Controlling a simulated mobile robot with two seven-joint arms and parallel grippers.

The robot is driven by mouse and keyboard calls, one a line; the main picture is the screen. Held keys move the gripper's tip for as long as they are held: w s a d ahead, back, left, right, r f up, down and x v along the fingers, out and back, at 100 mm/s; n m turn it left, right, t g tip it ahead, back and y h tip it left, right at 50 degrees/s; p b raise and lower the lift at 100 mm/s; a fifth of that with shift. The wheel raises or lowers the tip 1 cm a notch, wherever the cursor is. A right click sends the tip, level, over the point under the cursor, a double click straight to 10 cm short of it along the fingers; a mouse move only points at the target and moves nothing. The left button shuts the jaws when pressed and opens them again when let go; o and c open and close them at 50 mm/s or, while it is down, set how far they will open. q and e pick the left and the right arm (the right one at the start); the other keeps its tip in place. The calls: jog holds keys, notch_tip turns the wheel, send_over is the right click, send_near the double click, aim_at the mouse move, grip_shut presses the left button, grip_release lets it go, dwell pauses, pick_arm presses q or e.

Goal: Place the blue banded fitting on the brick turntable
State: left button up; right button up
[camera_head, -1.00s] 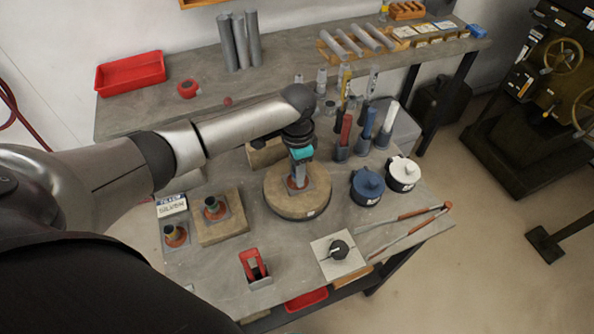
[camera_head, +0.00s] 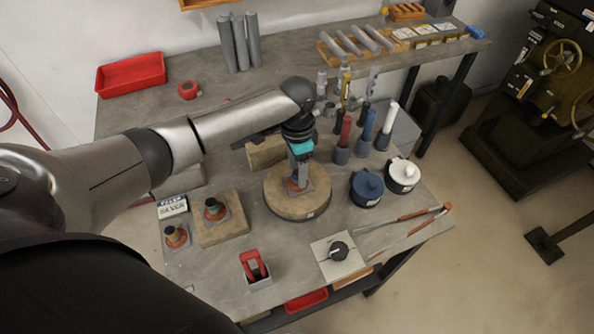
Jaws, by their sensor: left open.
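A fitting with a reddish-brown round base on a grey square plate (camera_head: 307,187) stands on the round tan turntable (camera_head: 285,206). My left gripper (camera_head: 300,180) is open, pointing down right over this fitting. Its fingers hide the fitting's upper part, so I cannot make out its band colour or whether the fingers touch it. Another fitting (camera_head: 214,209) with a dark greenish top stands on a square wooden block (camera_head: 222,233). A third fitting (camera_head: 176,237) with an orange base and a yellowish band stands on a grey plate to the left. My right gripper is not in view.
Beside the turntable stand a blue lidded pot (camera_head: 367,188) and a white lidded pot (camera_head: 403,175). Several coloured upright tools stand behind. In front are a red-and-grey holder (camera_head: 255,268), a black knob on a plate (camera_head: 339,251) and long red-handled tongs (camera_head: 410,226).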

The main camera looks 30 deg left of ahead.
pick_arm(q)
notch_tip(320, 180, up, 10)
jog(key=p, duration=0.1)
